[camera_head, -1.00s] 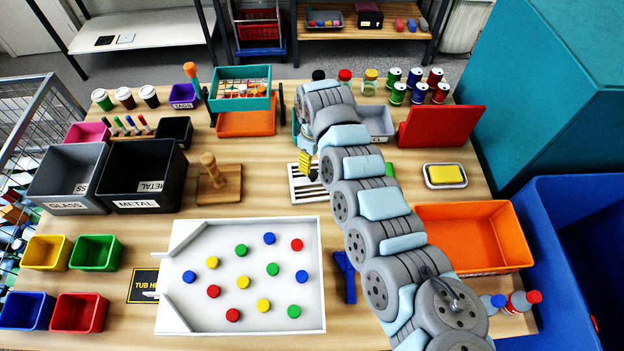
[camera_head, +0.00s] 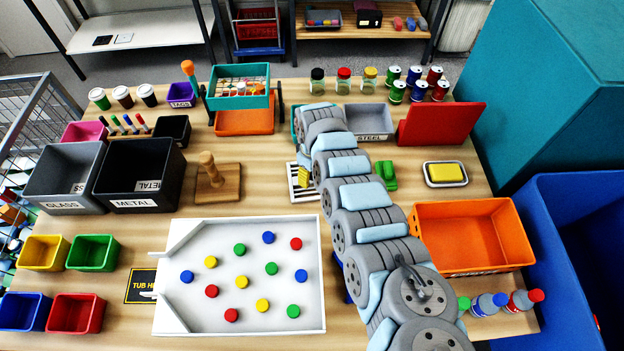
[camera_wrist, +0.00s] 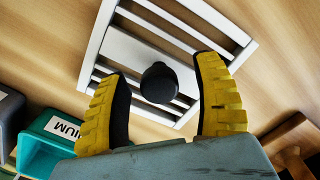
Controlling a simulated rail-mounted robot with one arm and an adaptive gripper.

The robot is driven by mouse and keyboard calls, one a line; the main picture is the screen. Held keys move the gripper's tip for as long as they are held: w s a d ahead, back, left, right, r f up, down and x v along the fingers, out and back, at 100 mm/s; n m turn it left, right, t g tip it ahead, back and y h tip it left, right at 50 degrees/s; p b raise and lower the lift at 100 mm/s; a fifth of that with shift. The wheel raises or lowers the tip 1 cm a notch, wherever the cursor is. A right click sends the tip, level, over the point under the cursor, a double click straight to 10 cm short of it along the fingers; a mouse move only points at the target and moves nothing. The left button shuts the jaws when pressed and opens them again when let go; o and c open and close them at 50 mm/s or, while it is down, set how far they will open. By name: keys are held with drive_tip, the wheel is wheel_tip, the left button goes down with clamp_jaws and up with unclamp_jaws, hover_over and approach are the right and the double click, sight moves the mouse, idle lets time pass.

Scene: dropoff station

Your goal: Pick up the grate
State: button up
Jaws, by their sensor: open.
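The grate (camera_head: 294,190) is a white slatted plate lying on the wooden table, left of my arm in the head view and partly hidden by it. In the wrist view the grate (camera_wrist: 115,45) shows its slats and a solid middle plate with a round black knob (camera_wrist: 158,83). My gripper (camera_wrist: 165,95) has yellow ribbed fingers spread apart on both sides of the knob, with nothing between them but the knob beyond or between the tips; contact is not visible. In the head view a yellow finger of my gripper (camera_head: 304,177) shows over the grate.
A wooden block with a peg handle (camera_head: 217,183) stands left of the grate. A green object (camera_head: 386,174) lies to its right. A white tray with coloured discs (camera_head: 205,290) lies in front. A teal bin (camera_wrist: 45,140) sits at lower left in the wrist view.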

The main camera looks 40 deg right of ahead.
drive_tip(key=shift+f, duration=0.2)
clamp_jaws()
drive_tip(key=shift+r, duration=0.15)
wheel_tip(320, 180, up, 10)
drive_tip(key=shift+r+p, duration=0.1)
drive_tip(key=shift+p, duration=0.65)
wheel_tip(320, 180, up, 16)
drive_tip(key=p, duration=1.8)
drive_tip(key=shift+f+p, duration=0.2)
drive_tip(key=shift+p, duration=0.1)
